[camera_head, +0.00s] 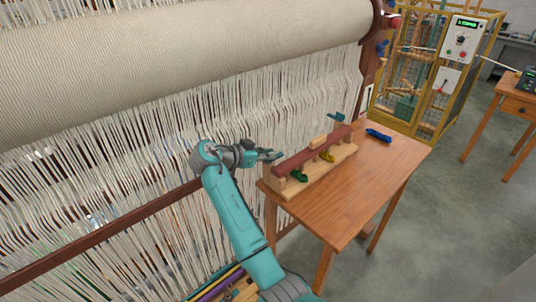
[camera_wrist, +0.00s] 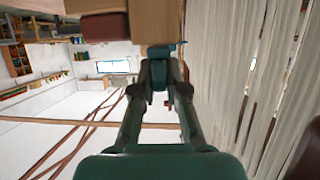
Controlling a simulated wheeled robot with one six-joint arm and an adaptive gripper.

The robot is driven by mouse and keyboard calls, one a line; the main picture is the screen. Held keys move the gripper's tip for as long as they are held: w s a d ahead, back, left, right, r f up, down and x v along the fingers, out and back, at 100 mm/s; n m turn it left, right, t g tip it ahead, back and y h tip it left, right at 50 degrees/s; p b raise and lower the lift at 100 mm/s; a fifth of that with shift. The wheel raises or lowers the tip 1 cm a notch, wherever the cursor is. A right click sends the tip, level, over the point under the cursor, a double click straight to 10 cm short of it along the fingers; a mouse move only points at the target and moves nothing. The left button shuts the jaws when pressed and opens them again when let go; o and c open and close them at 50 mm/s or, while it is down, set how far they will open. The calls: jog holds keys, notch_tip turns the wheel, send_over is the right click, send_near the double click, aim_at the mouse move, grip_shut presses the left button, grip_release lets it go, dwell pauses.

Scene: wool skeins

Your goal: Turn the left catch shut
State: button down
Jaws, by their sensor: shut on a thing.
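The wooden rack (camera_head: 318,172) stands on the table with a dark red bar (camera_head: 311,151) along its top. The left catch, a teal piece (camera_wrist: 165,52), is at the bar's near left end. My gripper (camera_head: 273,156) has come in from the left and is shut on this catch. In the wrist view my gripper's fingers (camera_wrist: 158,72) close around its teal handle, beside the red bar's end (camera_wrist: 105,27). The fingers hide much of the catch, so its exact angle is unclear. The right catch (camera_head: 337,116), also teal, sticks up at the far end.
A green skein (camera_head: 299,175) and a yellow skein (camera_head: 327,157) hang at the rack's front. A blue skein (camera_head: 378,135) lies on the table (camera_head: 375,185), whose front right is clear. The loom's white threads (camera_head: 120,180) stand close behind my arm.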

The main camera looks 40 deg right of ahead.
jog(key=shift+f, duration=0.15)
jog(key=c, duration=1.2)
grip_release()
notch_tip(320, 180, up, 10)
